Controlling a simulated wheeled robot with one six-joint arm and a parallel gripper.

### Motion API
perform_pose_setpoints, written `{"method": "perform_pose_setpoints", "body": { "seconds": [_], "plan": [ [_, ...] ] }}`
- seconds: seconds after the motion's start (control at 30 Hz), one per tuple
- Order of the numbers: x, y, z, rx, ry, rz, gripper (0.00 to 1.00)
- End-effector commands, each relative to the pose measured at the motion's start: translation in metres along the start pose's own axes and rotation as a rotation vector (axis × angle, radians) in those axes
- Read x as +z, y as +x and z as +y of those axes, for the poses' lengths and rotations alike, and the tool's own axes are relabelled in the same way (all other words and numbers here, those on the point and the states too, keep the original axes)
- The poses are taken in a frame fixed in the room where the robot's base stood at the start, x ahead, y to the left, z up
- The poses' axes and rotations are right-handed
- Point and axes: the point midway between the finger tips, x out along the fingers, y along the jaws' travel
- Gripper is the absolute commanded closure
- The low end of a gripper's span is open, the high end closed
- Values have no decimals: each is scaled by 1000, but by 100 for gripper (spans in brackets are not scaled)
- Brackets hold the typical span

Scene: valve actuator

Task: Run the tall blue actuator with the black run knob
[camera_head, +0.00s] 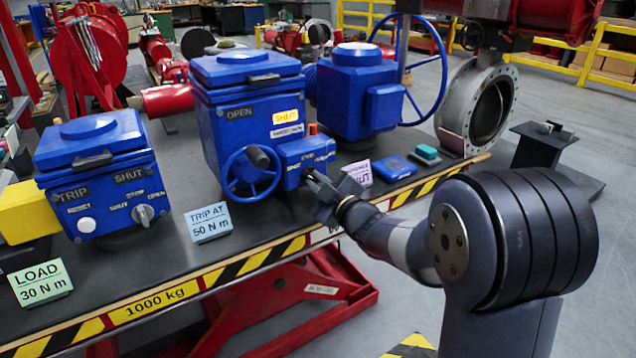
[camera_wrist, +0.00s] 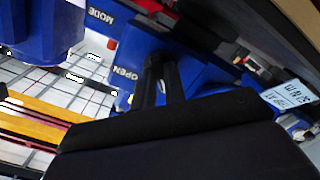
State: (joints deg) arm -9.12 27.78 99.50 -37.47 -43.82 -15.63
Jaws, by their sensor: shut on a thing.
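The tall blue actuator (camera_head: 222,125) stands mid-bench. An OPEN label and a lit yellow SHUT window show on its front. Its small blue control box (camera_head: 303,153) sticks out at the lower right, beside the blue handwheel (camera_head: 250,190). My gripper (camera_head: 316,186) is at the front of this box, its fingers close together. In the wrist view the fingers (camera_wrist: 160,82) reach onto the blue box face near its OPEN and MODE labels. The black run knob is hidden by the fingers, which are shut on it as far as I can tell.
A shorter blue actuator (camera_head: 92,165) with a selector knob stands at the left. Another blue actuator (camera_head: 357,90) with a large handwheel stands behind right. A TRIP AT 50 Nm card (camera_head: 208,222) and a LOAD 30 Nm card (camera_head: 40,282) stand along the front edge.

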Motion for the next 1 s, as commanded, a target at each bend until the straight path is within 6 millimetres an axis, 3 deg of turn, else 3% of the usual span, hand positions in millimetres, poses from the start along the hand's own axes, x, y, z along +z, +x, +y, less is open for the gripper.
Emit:
{"method": "perform_pose_setpoints", "body": {
  "seconds": [0.37,1.0],
  "plan": [
    [0,0,0,-1,79,-1,100],
    [-1,0,-1,-2,575,-2,100]
  ]
}}
